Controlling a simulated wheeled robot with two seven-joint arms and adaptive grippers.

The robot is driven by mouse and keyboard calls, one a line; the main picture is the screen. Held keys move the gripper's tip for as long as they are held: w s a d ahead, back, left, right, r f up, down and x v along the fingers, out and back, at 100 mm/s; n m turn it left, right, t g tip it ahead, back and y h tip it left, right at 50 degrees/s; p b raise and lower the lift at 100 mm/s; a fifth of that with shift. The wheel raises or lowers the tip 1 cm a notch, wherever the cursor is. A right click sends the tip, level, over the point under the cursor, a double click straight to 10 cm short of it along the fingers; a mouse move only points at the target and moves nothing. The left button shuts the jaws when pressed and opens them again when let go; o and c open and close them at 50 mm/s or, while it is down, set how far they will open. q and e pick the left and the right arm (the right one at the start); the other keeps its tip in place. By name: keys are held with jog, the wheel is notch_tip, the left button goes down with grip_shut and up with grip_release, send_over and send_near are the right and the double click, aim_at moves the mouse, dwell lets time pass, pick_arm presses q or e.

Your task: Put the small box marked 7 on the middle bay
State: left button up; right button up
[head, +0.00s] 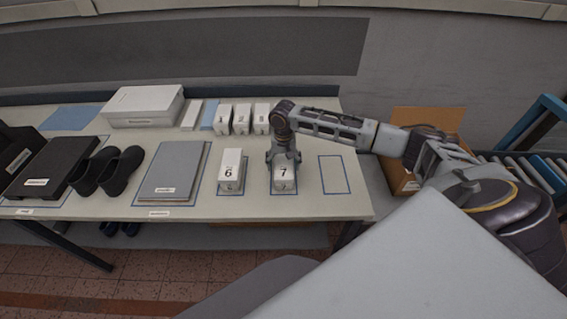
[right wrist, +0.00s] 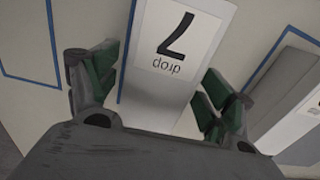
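The small white box marked 7 (head: 284,178) stands upright in the middle of three blue-outlined bays on the table. It also shows in the right wrist view (right wrist: 180,45), with its number upside down. My right gripper (head: 283,157) is low at the back of this box, its fingers on either side. In the right wrist view the fingers (right wrist: 155,88) are spread, with a narrow gap on the left; contact on the right is unclear. The middle bay (head: 283,194) is mostly hidden by the box and gripper. My left gripper is not in view.
A box marked 6 (head: 230,174) stands in the bay to the left. The right bay (head: 334,175) is empty. Several small white boxes (head: 241,118) stand behind. A cardboard carton (head: 397,178) is beyond the table's right end.

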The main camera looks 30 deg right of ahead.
aim_at(284, 163)
jog(key=shift+r, duration=0.1)
dwell(0.3)
notch_tip(284, 163, up, 12)
jog(key=b, duration=0.1)
dwell(0.6)
dwell(0.5)
